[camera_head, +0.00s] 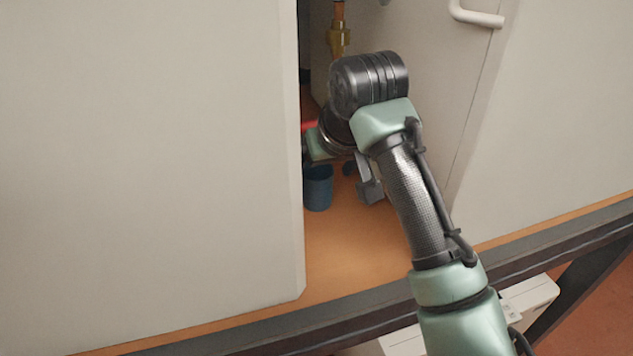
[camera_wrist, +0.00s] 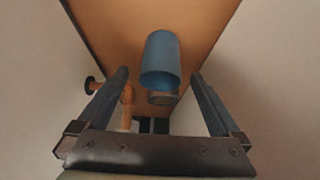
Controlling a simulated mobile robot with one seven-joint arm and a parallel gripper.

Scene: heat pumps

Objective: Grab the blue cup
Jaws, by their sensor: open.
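The blue cup (camera_head: 318,188) stands upright on the orange-brown floor (camera_head: 335,255) of a narrow opening between pale panels. In the wrist view the blue cup (camera_wrist: 160,55) lies ahead, between the lines of the two fingers, with its open rim toward the bottom of the picture. My gripper (camera_wrist: 160,75) is open, with one finger to each side of the cup, and I see no contact. How far the fingertips are from the cup is hard to tell. In the head view my arm largely hides the gripper, which is close to the cup.
A brass fitting (camera_head: 340,35) hangs behind my arm. A copper pipe (camera_wrist: 127,97) shows beside the left finger in the wrist view.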

